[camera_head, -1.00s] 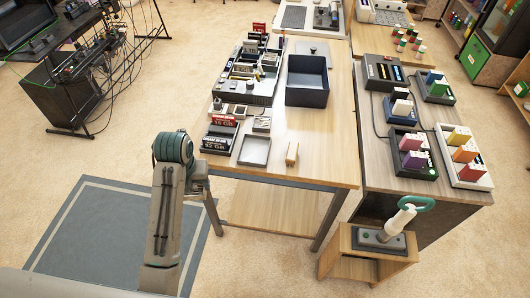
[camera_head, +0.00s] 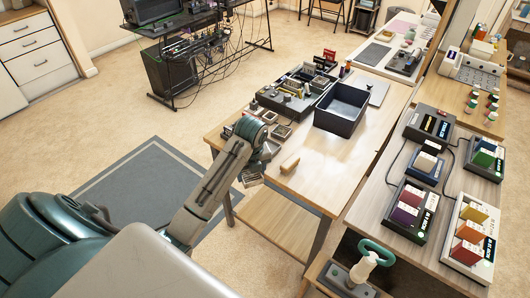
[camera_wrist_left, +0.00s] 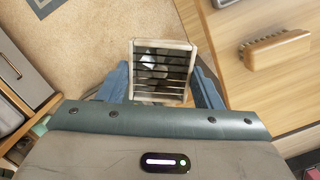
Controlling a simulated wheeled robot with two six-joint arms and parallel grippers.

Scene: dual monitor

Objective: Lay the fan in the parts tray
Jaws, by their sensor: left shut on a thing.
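My left gripper (camera_head: 250,170) is shut on the fan, a small square pale frame with dark bars. The fan (camera_wrist_left: 160,72) sits between the two blue fingers in the left wrist view; it also shows small below the gripper in the head view (camera_head: 254,181). Gripper and fan are just off the table's front left edge, over the floor. A shallow pale tray (camera_head: 269,148), likely the parts tray, lies on the table beyond the gripper, partly hidden by my wrist. My right gripper is not in view.
A wooden brush (camera_head: 290,163) lies on the table (camera_head: 325,180) right of the gripper. A dark open bin (camera_head: 342,108) stands farther back, beside a board with several parts (camera_head: 295,97). A side bench (camera_head: 375,205) holds several coloured blocks. The table's front right is clear.

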